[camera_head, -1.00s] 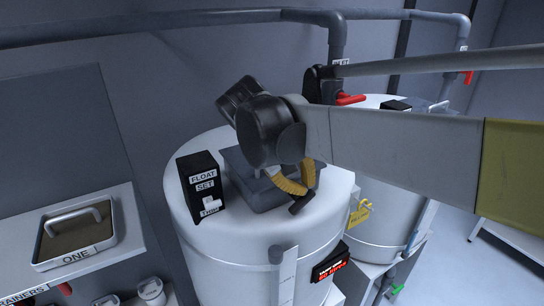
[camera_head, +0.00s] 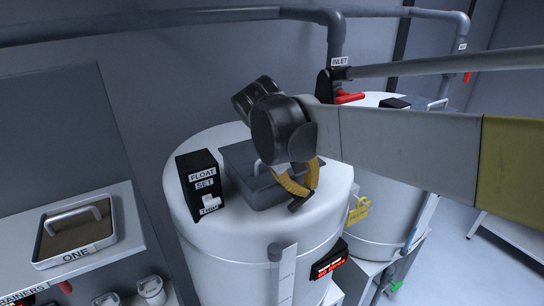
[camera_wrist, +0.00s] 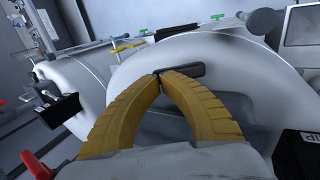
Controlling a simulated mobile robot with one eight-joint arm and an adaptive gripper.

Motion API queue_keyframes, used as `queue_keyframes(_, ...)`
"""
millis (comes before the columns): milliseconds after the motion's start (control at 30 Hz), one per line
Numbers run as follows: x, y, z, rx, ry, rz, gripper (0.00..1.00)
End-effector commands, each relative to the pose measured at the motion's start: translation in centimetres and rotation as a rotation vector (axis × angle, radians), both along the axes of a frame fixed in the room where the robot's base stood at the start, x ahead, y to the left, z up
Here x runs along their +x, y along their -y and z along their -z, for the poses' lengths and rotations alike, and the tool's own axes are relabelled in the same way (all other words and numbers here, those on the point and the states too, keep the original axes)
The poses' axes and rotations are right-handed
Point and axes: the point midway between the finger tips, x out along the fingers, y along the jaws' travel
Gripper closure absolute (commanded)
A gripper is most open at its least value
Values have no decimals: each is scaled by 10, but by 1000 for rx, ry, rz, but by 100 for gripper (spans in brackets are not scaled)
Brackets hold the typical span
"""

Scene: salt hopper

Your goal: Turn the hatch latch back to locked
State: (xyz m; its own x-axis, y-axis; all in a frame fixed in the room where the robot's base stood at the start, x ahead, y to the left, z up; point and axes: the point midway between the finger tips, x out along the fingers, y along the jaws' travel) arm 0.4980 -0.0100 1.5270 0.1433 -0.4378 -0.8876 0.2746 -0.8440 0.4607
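The hatch latch is a dark short bar (camera_head: 299,204) on the white tank top, at the front edge of the grey hatch lid (camera_head: 238,162). In the wrist view the latch bar (camera_wrist: 186,70) lies just beyond my fingertips, pointing right. My gripper (camera_head: 297,196) reaches down over the front right of the hatch. Its yellow curved fingers come together at the tips in the wrist view (camera_wrist: 160,76), at the left end of the bar. The tips seem to touch or nearly touch the latch; the exact contact is hidden. My wrist covers part of the lid.
A black FLOAT SET box (camera_head: 201,180) stands left of the hatch. A red-handled inlet valve (camera_head: 349,98) and pipe are behind. A second tank (camera_head: 385,215) with a yellow tag is at right. A red-lit display (camera_head: 329,262) is on the tank's front.

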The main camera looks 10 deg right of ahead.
Motion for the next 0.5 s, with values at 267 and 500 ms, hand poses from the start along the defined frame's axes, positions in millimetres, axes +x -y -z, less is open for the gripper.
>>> queue_keyframes(267, 1, 5, 5, 86, -28, 4, 100)
queue_keyframes(500, 3, 10, 9, 228, -73, 6, 100)
